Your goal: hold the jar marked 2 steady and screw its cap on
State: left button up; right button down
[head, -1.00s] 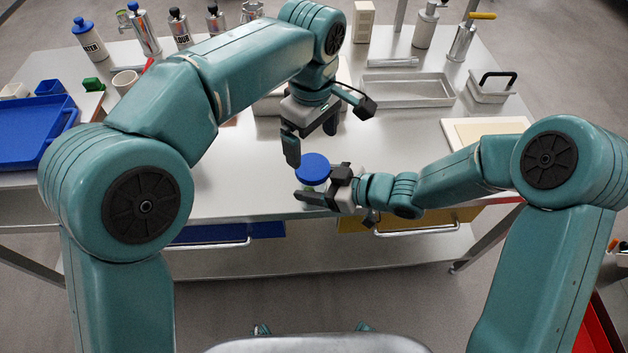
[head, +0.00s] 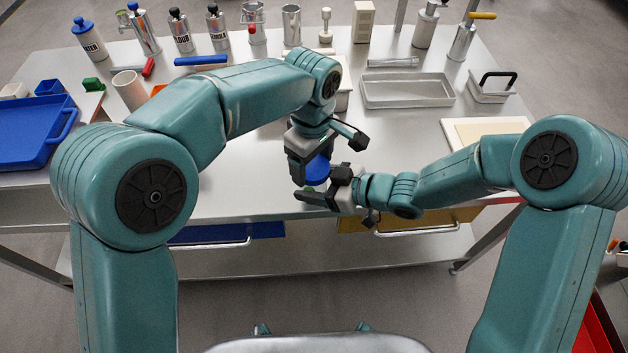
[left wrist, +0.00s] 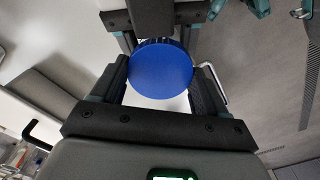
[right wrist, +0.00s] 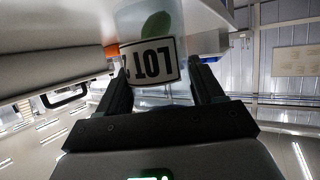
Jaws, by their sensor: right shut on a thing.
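The blue cap (head: 317,170) sits at the mouth of the jar, between my two grippers; whether it is threaded on I cannot tell. The clear jar (right wrist: 160,28) shows in the right wrist view with a white label reading LOT upside down; the number is mostly cut off. Something green shows inside. My right gripper (head: 322,188) is shut on the jar from the right. My left gripper (head: 312,168) comes down from above, its open fingers on either side of the cap. The left wrist view shows the cap (left wrist: 161,68) between these fingers, with little or no gap.
The jar is held near the front edge of the steel table (head: 235,200). A blue tray (head: 30,140) lies at left, a white cup (head: 130,90) beside it. A metal tray (head: 407,90) lies at back right. Several bottles and tools line the back.

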pick_arm(q)
jog(key=m, duration=0.6)
jog(key=shift+m, duration=0.3)
jog(key=shift+c, duration=0.2)
jog(key=o, duration=1.2)
jog(key=shift+c, duration=0.2)
jog(key=shift+d, duration=0.1)
jog(key=shift+r, duration=2.25)
jog(key=shift+c, duration=0.4)
